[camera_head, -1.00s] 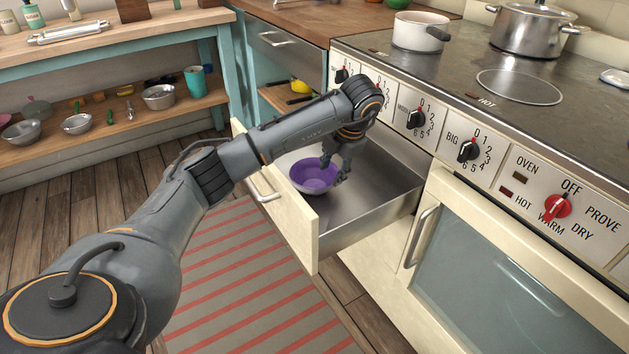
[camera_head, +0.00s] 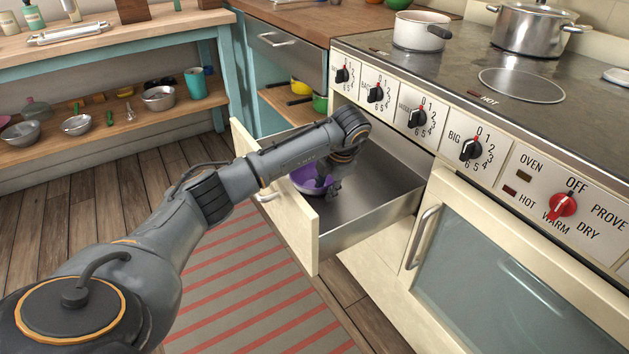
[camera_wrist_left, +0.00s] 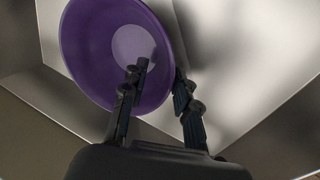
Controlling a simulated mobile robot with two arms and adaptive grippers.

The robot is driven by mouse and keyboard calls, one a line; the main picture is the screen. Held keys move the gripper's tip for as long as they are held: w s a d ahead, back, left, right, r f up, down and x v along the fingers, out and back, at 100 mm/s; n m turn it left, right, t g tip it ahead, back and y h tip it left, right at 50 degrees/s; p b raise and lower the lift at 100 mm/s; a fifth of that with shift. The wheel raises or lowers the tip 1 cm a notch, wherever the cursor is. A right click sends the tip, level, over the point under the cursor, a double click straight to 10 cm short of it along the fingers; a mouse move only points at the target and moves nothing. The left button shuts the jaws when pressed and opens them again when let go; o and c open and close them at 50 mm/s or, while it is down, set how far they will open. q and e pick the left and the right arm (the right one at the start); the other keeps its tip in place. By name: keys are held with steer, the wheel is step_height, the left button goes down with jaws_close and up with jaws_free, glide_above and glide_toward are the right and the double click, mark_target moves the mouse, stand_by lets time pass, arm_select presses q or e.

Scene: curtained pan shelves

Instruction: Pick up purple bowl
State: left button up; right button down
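The purple bowl (camera_head: 303,179) sits inside the open drawer (camera_head: 362,225) under the stove, near the drawer's front panel. My left gripper (camera_head: 331,190) reaches down into the drawer at the bowl's right side, and my arm hides part of the bowl. In the left wrist view the bowl (camera_wrist_left: 90,60) fills the upper left. The gripper (camera_wrist_left: 162,82) shows there with its fingers apart, one over the bowl's inside and the other just outside its rim. A gap remains between the fingers, with the rim between them. My right gripper is not in view.
The stove top (camera_head: 480,75) holds a white pot (camera_head: 420,32) and a steel pot (camera_head: 533,30). Knobs line the stove front above the drawer. A teal-legged shelf (camera_head: 165,115) with bowls stands at the left. A striped rug (camera_head: 250,290) lies on the floor.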

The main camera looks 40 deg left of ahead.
arm_select(q)
jaws_close()
